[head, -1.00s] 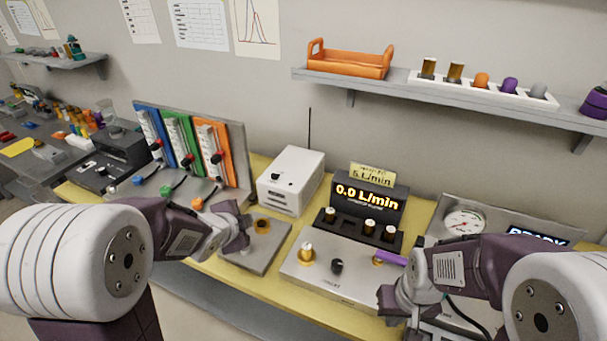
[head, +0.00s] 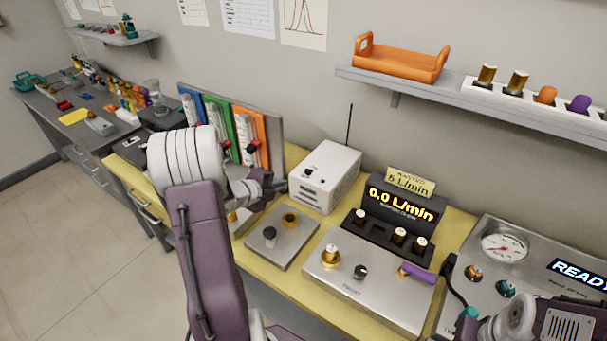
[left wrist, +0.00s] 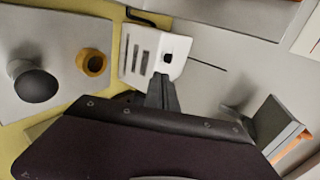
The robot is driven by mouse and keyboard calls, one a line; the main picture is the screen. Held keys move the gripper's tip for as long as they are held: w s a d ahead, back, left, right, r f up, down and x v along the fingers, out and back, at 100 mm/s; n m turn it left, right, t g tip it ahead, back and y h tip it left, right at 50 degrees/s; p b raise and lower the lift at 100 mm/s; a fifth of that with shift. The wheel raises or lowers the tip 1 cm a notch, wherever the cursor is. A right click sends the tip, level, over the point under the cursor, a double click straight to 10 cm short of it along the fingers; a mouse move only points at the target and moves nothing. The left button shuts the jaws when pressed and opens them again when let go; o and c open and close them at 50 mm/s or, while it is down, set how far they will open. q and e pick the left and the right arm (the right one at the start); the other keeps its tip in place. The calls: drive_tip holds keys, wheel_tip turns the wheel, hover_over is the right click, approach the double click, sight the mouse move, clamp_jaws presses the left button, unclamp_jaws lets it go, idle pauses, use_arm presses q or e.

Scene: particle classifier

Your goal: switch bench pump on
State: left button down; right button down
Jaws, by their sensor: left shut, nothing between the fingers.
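My left gripper (head: 282,186) is at the left of the box in the head view. In the left wrist view its shut, empty fingers (left wrist: 162,82) overlap the box's edge just below the switch; I cannot tell whether they touch it. My right gripper is out of view; only part of that arm shows.
A steel plate with a black knob (head: 269,235) and brass ring (head: 290,219) lies before the box. The display unit (head: 400,207) reads 0.0 L/min. Colored panels (head: 222,125) stand behind my left arm. A gauge console (head: 503,247) is at the right.

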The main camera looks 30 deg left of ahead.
use_arm(q)
approach(307, 171)
drive_tip(key=f, duration=0.1)
drive_tip(key=w+f, duration=0.1)
drive_tip(key=f, duration=0.1)
drive_tip(key=w+f, duration=0.1)
drive_tip(key=shift+f+p, duration=0.15)
drive_tip(key=shift+p, duration=0.2)
drive_tip(key=w+p, duration=0.1)
drive_tip(key=w, duration=0.2)
drive_tip(key=shift+d, duration=0.15)
drive_tip(key=shift+w, duration=0.3)
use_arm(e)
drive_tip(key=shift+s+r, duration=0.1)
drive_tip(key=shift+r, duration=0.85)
use_arm(q)
drive_tip(key=shift+w, duration=0.55)
drive_tip(key=shift+w+d+r, duration=0.1)
drive_tip(key=shift+w+r, duration=0.1)
drive_tip(key=shift+w, duration=0.65)
drive_tip(key=shift+s, duration=0.1)
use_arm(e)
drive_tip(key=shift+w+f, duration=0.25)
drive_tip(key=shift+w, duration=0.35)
use_arm(q)
drive_tip(key=shift+f, duration=0.1)
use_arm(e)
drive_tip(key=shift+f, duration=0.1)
